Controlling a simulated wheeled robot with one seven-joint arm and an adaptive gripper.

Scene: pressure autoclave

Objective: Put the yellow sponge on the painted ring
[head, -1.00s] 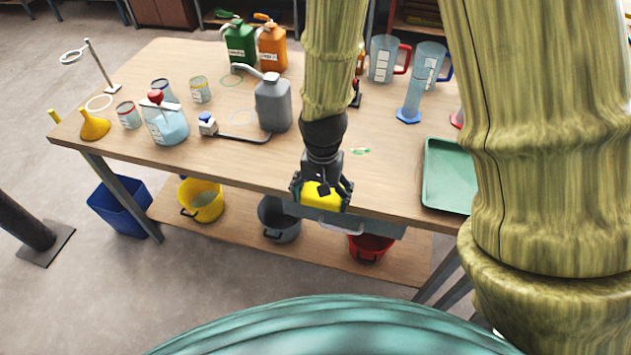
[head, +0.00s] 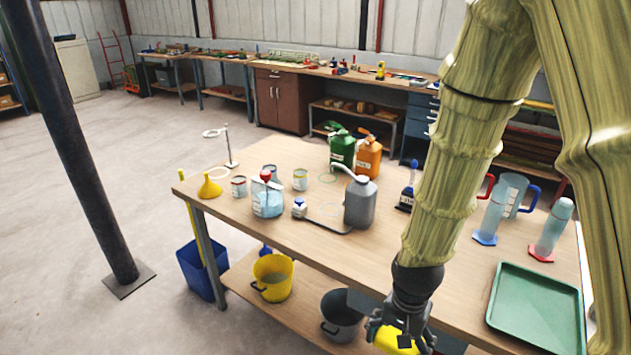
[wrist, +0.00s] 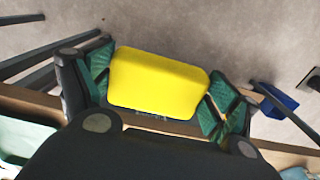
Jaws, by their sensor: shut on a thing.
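The yellow sponge (head: 393,344) is held in my gripper (head: 400,333) at the front edge of the table, low in the head view. In the wrist view the sponge (wrist: 158,83) sits between both green-padded fingers of my gripper (wrist: 160,92), which are shut on its ends. Which is the painted ring I cannot tell. My gripper is well to the front right of both.
A green tray (head: 536,310) lies right. A ring stand (head: 229,150) rises at the far left corner. Buckets are below.

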